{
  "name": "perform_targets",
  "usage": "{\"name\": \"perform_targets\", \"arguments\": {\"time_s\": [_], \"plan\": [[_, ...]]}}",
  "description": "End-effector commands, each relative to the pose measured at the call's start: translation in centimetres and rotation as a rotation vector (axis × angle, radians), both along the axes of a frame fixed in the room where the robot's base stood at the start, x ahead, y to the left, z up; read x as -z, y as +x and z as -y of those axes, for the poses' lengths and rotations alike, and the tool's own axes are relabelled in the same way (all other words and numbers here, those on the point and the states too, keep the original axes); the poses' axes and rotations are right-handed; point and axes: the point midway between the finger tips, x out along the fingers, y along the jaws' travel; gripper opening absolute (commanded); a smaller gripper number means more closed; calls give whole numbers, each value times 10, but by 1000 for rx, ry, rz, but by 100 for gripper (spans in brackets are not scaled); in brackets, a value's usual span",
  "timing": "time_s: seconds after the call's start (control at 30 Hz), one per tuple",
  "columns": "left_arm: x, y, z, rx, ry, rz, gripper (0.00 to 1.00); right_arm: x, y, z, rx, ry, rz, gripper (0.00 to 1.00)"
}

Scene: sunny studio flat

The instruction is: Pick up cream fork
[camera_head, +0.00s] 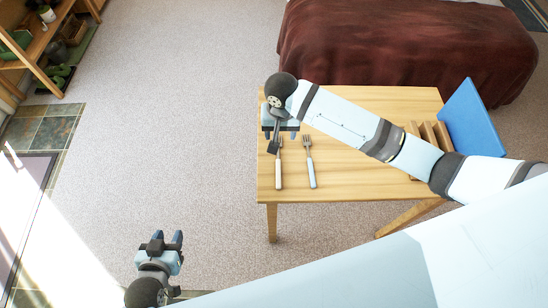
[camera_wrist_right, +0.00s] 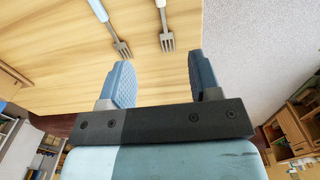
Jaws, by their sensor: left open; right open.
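The cream fork (camera_head: 279,174) lies on the wooden table (camera_head: 350,187) near its left edge, handle toward me. In the right wrist view its tines (camera_wrist_right: 167,42) show at the top, with most of the handle cut off. A second fork (camera_head: 311,172) with a pale blue handle lies parallel to its right; it also shows in the right wrist view (camera_wrist_right: 110,28). My right gripper (camera_head: 279,130) is open and empty above the table by the cream fork's tine end, partly covering it in the head view. My left gripper (camera_head: 166,241) is open and empty over the floor.
A wooden rack (camera_head: 430,135) and a blue panel (camera_head: 472,118) stand at the table's right, partly behind my right arm. A bed with a dark red cover (camera_head: 400,50) is behind the table. Carpet (camera_head: 170,90) is clear to the left.

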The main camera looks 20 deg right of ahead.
Motion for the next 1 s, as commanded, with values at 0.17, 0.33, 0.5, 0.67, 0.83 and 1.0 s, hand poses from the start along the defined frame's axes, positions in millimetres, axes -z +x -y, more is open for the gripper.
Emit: {"name": "perform_targets", "arguments": {"time_s": [0.17, 0.33, 0.5, 0.67, 0.83, 1.0], "plan": [[0, -4, 4, 2, -6, -6, 42, 37, -1, 0, 1, -2, -2, 57], [-1, -4, 4, 3, -6, -7, 42, 64, 0, 0, -1, 0, 0, 57], [-2, -2, 3, 0, -4, -3, 42, 75, 0, -1, -2, 1, 1, 57], [-6, -1, 0, -2, -2, -1, 42, 94, 1, -3, -1, -1, 0, 57], [-8, 0, -1, -4, 0, 2, 42, 119, 1, -4, -1, 1, 0, 57], [-8, 0, -1, -4, 0, 2, 42, 127, 1, -5, -2, 2, 2, 57]]}}
